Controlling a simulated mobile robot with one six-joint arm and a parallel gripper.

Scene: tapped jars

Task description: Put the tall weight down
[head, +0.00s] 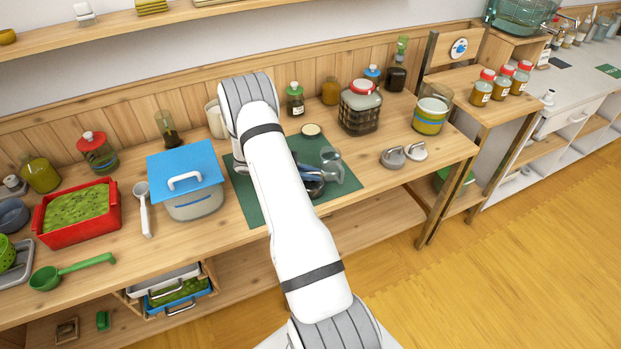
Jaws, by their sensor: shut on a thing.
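My gripper (318,178) is partly hidden behind my white arm, over the green mat (254,205). It is shut on a clear, greyish piece (335,163), which I take to be the tall weight. Its lower end and any contact with the mat cannot be made out. Two low grey weights with knobs, one on the left (392,158) and one on the right (415,151), stand on the bench to the right of the mat.
A large red-lidded jar (360,110) and a yellow-green jar (431,114) stand right of the mat. A blue-lidded box (186,180) is at its left. A small round lid (311,130) lies at the back. Bare bench (375,185) shows near the front right edge.

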